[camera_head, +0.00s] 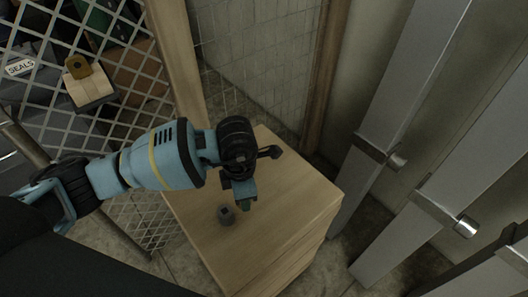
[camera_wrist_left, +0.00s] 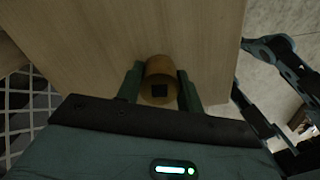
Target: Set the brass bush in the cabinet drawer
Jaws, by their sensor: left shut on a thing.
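My left gripper (camera_head: 243,199) reaches in from the left over the wooden cabinet (camera_head: 285,185) and points down. In the left wrist view its green fingers (camera_wrist_left: 160,86) are shut on a brass-coloured cylinder, the brass bush (camera_wrist_left: 160,66), with a dark square mark on the side facing me. The gripper hides the bush in the head view. The cabinet top shows beneath the bush in the wrist view. I cannot make out an open drawer; the cabinet is seen mostly from above. My right gripper cannot be made out.
Metal posts with round fittings (camera_head: 466,226) stand to the right.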

